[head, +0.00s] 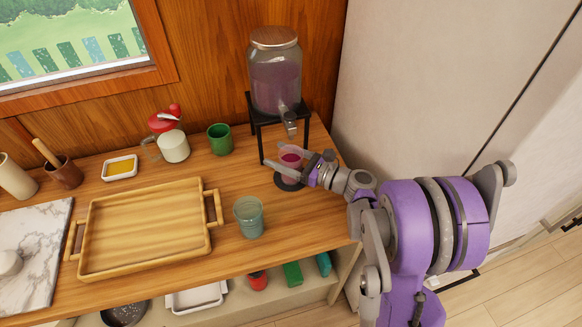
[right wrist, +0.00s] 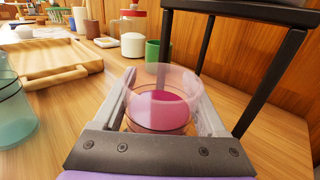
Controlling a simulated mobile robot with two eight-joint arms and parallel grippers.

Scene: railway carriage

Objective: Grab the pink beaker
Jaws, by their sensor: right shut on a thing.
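The pink beaker (head: 290,157) is a clear pinkish cup with magenta liquid in it. In the right wrist view the beaker (right wrist: 162,100) sits between the two fingers of my right gripper (right wrist: 165,118), one on each side. My right gripper (head: 298,169) is shut on the beaker, with my purple arm reaching in from the right in the head view. My left gripper is not in view.
The dispenser (head: 275,80) stands on a black metal stand (head: 309,125) whose legs are close to the gripper. A blue-green glass (head: 249,217), a wooden tray (head: 146,228), a green mug (head: 220,139) and a white jar (head: 173,147) stand to the left.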

